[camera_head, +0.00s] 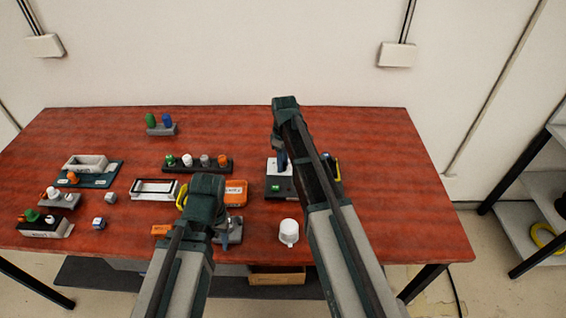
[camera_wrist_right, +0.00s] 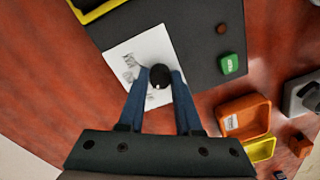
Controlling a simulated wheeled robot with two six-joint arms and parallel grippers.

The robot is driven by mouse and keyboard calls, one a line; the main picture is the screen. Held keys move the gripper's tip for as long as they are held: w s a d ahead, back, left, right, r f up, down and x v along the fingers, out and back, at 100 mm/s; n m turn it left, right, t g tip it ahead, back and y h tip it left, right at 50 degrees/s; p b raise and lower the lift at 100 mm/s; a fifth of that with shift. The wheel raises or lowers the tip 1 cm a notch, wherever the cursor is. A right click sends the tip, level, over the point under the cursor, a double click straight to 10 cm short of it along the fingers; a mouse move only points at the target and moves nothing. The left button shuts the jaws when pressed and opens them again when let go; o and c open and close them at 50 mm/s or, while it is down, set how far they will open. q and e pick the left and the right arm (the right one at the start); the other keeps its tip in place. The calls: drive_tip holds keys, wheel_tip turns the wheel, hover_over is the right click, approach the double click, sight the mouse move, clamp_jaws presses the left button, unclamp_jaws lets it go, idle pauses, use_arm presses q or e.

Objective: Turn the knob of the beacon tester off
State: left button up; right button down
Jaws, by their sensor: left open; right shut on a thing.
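The beacon tester shows in the right wrist view as a dark board (camera_wrist_right: 195,35) with a white printed plate, a round black knob (camera_wrist_right: 160,77), a small brown knob and a green labelled block (camera_wrist_right: 229,64). My right gripper (camera_wrist_right: 159,73) is shut on the black knob, one blue finger on each side. In the head view the tester (camera_head: 277,192) is partly hidden by my right arm, and my right gripper (camera_head: 282,160) reaches down onto its white plate. My left gripper (camera_head: 224,238) is open near the table's front edge, its fingers partly hidden by its own wrist.
An orange bin (camera_head: 237,190) stands left of the tester, and a white cylinder (camera_head: 289,231) stands in front. A dark rack (camera_head: 190,168) with several coloured knobs, a white tray (camera_head: 155,188) and small blocks fill the left half. The table's right side (camera_head: 400,190) is clear.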

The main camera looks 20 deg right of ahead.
drive_tip(key=c, duration=0.6)
unclamp_jaws()
use_arm(q)
drive_tip(key=shift+r, duration=0.15)
use_arm(e)
drive_tip(key=shift+r, duration=0.1)
use_arm(q)
wheel_tip(320, 180, up, 14)
drive_tip(key=p, duration=1.3)
drive_tip(key=shift+f+p, duration=0.25)
drive_tip(key=shift+p, duration=0.15)
use_arm(e)
wheel_tip(320, 180, up, 14)
drive_tip(key=shift+w+d+f, duration=0.15)
drive_tip(key=shift+f, duration=0.05)
